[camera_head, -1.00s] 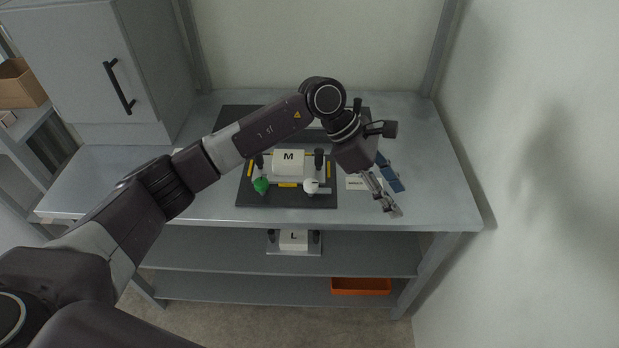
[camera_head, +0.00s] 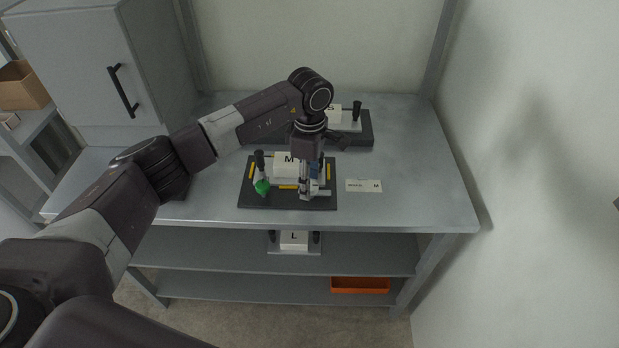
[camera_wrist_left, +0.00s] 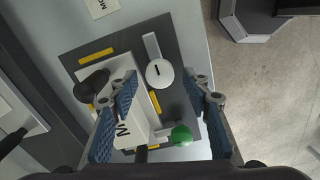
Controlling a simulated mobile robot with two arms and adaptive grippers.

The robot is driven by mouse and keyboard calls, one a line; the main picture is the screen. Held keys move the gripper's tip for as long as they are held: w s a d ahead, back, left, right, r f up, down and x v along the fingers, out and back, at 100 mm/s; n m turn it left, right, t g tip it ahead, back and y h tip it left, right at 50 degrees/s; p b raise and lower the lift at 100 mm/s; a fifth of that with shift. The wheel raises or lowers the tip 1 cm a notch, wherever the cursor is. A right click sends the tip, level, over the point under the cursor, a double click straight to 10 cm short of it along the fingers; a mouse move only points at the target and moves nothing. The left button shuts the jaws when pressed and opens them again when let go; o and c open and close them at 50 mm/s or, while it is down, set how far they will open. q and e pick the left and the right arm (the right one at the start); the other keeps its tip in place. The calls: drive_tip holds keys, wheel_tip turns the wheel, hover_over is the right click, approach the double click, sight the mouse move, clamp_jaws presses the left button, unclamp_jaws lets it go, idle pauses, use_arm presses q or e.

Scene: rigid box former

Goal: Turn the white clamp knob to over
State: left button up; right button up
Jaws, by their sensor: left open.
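The white clamp knob (camera_wrist_left: 160,73) shows in the left wrist view as a round white cap with a short black mark and a pale bar pointing up-left from it. It sits on the dark base plate (camera_wrist_left: 182,103) beside the white block marked M (camera_head: 285,160). A green knob (camera_head: 262,187) is at the plate's other front corner; it also shows in the left wrist view (camera_wrist_left: 181,135). My left gripper (camera_head: 308,192) is open above the white knob, its blue-padded fingers on either side in the wrist view. In the head view it mostly hides the knob. No contact is visible. My right gripper is not in view.
A white label card (camera_head: 364,186) lies right of the plate. Behind stands another dark fixture (camera_head: 366,128) with a block marked S. A block marked L (camera_head: 293,240) and an orange tray (camera_head: 361,285) are on lower shelves.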

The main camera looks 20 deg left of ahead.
use_arm(q)
drive_tip(key=shift+f, duration=0.2)
drive_tip(key=shift+c, duration=0.6)
drive_tip(key=c, duration=1)
drive_tip(key=shift+c, duration=0.2)
